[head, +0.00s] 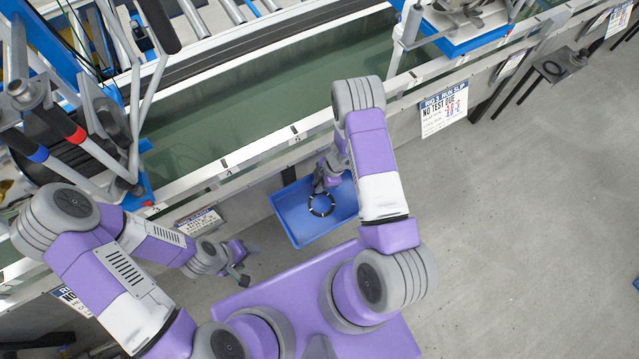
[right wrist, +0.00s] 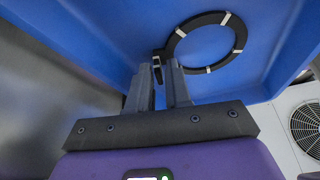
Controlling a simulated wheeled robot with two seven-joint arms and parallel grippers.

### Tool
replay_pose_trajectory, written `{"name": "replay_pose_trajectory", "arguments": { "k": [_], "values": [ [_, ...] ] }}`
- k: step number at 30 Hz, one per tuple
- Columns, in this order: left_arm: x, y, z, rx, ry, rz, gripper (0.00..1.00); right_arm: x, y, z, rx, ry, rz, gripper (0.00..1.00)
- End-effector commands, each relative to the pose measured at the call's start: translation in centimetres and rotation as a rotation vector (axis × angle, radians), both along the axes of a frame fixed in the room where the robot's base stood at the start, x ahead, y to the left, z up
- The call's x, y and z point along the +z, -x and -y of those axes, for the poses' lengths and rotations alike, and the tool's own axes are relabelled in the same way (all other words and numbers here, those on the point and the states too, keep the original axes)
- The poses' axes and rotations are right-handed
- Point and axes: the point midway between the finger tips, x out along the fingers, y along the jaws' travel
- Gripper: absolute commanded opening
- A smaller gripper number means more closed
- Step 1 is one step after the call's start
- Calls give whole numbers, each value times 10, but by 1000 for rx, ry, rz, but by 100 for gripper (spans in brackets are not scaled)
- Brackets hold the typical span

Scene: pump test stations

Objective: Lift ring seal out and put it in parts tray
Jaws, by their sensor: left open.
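The ring seal (head: 321,205) is a black ring with several pale marks. In the head view it shows over the blue parts tray (head: 288,226). My right gripper (head: 327,184) is at the ring's upper edge, inside the tray's outline. In the right wrist view the ring seal (right wrist: 239,35) is just beyond the fingertips (right wrist: 162,72), and a small dark tab at its edge sits between them. The fingers look closed on this tab. I cannot tell whether the ring touches the tray floor. My left gripper (head: 240,265) is open and empty, left of the tray.
A long tank of greenish water (head: 230,120) with a pale rim runs behind the tray. A run-slip sign (head: 444,108) hangs on its front. A rig with a black wheel and coloured handles (head: 70,140) stands at the left.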

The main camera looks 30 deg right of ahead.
Motion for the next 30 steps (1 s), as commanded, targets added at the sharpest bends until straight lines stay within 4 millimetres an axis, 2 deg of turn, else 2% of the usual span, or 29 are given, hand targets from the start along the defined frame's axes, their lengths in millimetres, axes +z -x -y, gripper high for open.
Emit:
{"name": "replay_pose_trajectory", "arguments": {
  "k": [7,30],
  "values": [
    [4,0,0,0,0,0,62,4,0,0,0,0,0,18],
    [35,0,0,0,0,0,62,34,0,0,0,1,0,18]
  ]
}}
